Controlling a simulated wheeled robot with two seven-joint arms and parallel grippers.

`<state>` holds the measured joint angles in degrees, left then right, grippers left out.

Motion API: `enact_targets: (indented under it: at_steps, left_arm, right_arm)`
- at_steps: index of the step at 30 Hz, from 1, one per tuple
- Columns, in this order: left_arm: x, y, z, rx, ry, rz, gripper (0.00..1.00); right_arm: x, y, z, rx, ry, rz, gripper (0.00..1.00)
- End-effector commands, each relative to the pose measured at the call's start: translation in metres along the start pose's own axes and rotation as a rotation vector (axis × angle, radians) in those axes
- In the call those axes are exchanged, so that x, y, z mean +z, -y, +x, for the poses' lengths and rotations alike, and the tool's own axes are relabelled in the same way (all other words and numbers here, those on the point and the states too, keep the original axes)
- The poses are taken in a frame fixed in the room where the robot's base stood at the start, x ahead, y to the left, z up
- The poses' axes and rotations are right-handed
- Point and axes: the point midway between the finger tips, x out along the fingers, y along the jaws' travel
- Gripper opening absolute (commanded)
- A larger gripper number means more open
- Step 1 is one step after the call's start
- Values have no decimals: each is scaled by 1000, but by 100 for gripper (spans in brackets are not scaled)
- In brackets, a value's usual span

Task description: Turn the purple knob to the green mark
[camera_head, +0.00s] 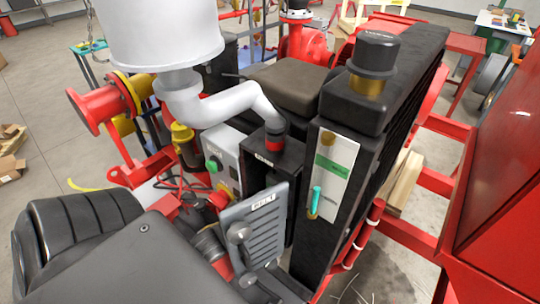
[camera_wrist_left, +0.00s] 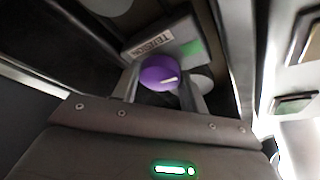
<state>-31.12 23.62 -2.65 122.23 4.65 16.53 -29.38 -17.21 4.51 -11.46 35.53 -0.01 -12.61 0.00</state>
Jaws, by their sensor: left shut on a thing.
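The purple knob (camera_wrist_left: 154,71) shows in the left wrist view, round, with a short white line on its face toward the right. My left gripper (camera_wrist_left: 161,82) has one finger on each side of it and is shut on it. The knob sits in front of a grey plate with a label that seems to read TENSION (camera_wrist_left: 152,45). A green mark (camera_wrist_left: 193,48) is on the plate, up and right of the knob. The white line points right, below the green mark. I cannot make out the knob in the head view. My right gripper is not in view.
In the head view, a grey lever panel (camera_head: 268,218), a white pipe (camera_head: 228,101) and a tall black housing (camera_head: 345,100) crowd the skid. A teal-handled gauge strip (camera_head: 316,200) is on the housing. A red frame (camera_head: 495,190) stands at right. Open floor shows at left.

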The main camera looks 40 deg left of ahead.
Motion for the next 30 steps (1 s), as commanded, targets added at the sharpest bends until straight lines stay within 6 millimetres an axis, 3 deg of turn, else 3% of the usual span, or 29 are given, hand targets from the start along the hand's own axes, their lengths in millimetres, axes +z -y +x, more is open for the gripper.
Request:
enact_targets:
  at_steps: [16,17,21,30]
  left_arm:
    - [0,-1,0,-9,2,-26,20]
    - [0,-1,0,-9,2,-26,44]
    - [0,-1,0,-9,1,-25,63]
    - [0,-1,-1,-9,1,-25,65]
  right_arm:
    - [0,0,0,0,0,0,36]
    - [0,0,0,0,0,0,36]
    - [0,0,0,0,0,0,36]
    - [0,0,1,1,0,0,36]
